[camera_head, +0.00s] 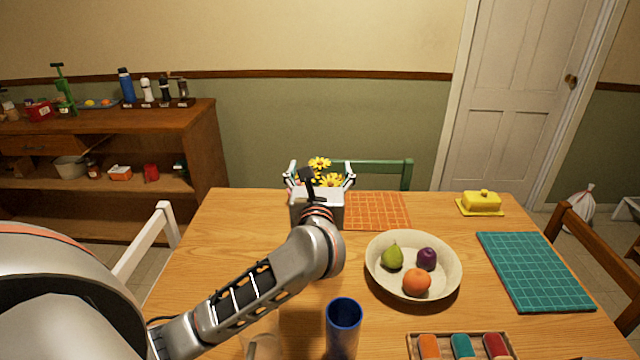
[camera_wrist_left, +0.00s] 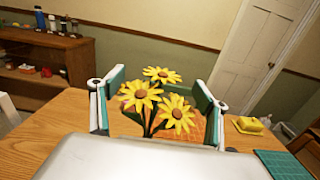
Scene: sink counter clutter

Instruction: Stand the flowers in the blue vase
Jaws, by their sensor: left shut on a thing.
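The yellow flowers (camera_head: 319,163) show just beyond my left gripper (camera_head: 320,178) in the head view, over the far part of the table. Three yellow blooms with brown centres also show in the left wrist view (camera_wrist_left: 141,97), between the gripper's two fingers. My left gripper is shut on the flowers; its body hides their lower stems and the exact contact. The blue vase (camera_head: 344,318) stands upright and open at the near edge of the view, well apart from the flowers and right of my left forearm. My right gripper is not in view.
A cream bowl (camera_head: 452,283) with a pear, a plum and an orange stands right of the vase. A tray of coloured items (camera_head: 413,347) lies at the front. An orange mat (camera_head: 384,213), a teal mat (camera_head: 535,270) and a yellow butter dish (camera_head: 482,203) lie farther off.

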